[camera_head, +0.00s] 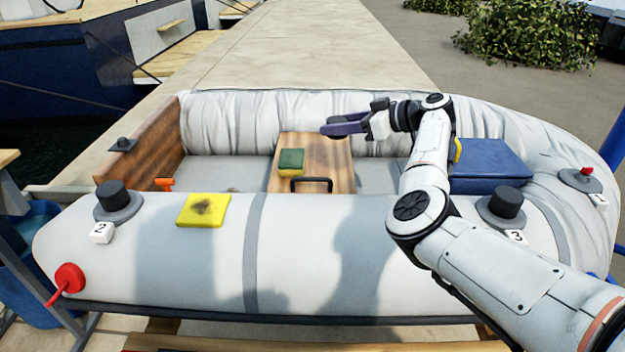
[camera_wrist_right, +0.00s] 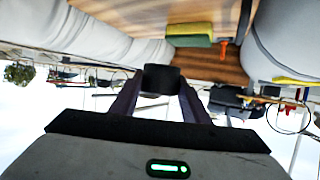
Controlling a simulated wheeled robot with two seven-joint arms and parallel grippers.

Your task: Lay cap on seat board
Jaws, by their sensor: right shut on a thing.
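My right gripper (camera_head: 335,129) is over the far part of the wooden seat board (camera_head: 341,165), inside the grey inflatable boat. In the right wrist view (camera_wrist_right: 161,95) its two dark fingers are shut on a black round cap (camera_wrist_right: 161,78). The cap is hard to make out in the head view, where the fingers cover most of it. The gripper appears above the board; the exact gap is unclear. A green and yellow sponge (camera_head: 290,162) lies on the board, and shows in the wrist view (camera_wrist_right: 190,34). My left gripper is out of view.
A black handle (camera_head: 312,184) stands at the board's near edge. A blue box (camera_head: 490,165) is to the right. Black-topped valves (camera_head: 112,195) and (camera_head: 506,203) sit on the near tube, with a yellow cloth (camera_head: 203,210) between them. The board's far right part looks bare.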

